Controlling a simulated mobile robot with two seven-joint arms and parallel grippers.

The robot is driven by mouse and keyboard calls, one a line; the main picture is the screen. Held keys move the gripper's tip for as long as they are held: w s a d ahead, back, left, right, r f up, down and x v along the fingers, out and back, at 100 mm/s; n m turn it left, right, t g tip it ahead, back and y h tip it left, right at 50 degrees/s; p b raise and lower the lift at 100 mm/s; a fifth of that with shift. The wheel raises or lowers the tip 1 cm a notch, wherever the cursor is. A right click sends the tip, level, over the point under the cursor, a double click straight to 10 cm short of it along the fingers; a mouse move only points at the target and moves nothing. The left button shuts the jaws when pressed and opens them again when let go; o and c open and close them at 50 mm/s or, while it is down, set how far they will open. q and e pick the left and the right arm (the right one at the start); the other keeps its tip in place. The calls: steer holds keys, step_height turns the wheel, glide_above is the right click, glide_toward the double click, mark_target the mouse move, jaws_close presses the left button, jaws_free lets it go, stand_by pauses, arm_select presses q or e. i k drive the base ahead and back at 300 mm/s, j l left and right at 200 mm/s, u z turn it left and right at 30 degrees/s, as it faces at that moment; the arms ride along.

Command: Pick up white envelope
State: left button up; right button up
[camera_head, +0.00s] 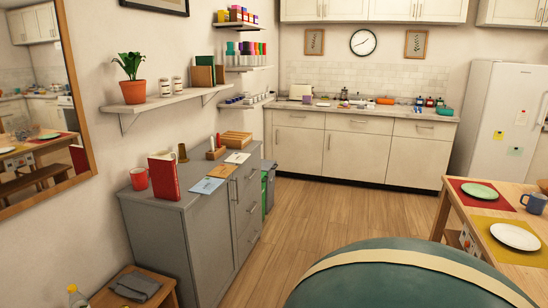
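A white envelope (237,157) appears to lie flat on top of the grey cabinet (165,215), towards its far end and near the front edge. A tan envelope-like piece (222,171) and a blue one (207,185) lie nearer to me in the same row. A wooden block (236,139) stands just behind the white piece. Neither of my grippers is in view.
A wall shelf (165,100) hangs above. A dining table (475,222) stands at the right. Wooden floor (305,215) is clear between.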

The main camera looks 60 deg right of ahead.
mark_target(235, 159)
steer(key=l+z, duration=0.25)
steer(key=i+l+z, duration=0.3)
steer(key=l+z, duration=0.25)
steer(key=l, duration=0.15)
steer(key=i+l+z, duration=0.15)
steer(key=i+l, duration=0.15)
steer(key=l, duration=0.2)
steer(key=i+l+z, duration=0.15)
steer(key=i+l, duration=0.2)
steer(key=l, duration=0.15)
steer(key=i+l, duration=0.3)
steer(key=l, duration=0.15)
steer(key=i+l, duration=0.3)
steer(key=l, duration=0.15)
steer(key=j+z, duration=0.25)
steer(key=j, duration=0.4)
steer(key=j+z, duration=0.25)
steer(key=j, duration=0.4)
steer(key=i+l+u, duration=0.1)
steer(key=i+l, duration=0.25)
steer(key=i+l+u, duration=0.15)
steer(key=i+l, duration=0.2)
steer(key=l, duration=0.15)
steer(key=i+l+u, duration=0.1)
steer(key=i+l, duration=0.25)
steer(key=i+l+u, duration=0.15)
steer(key=i+l, duration=0.15)
steer(key=l, duration=0.3)
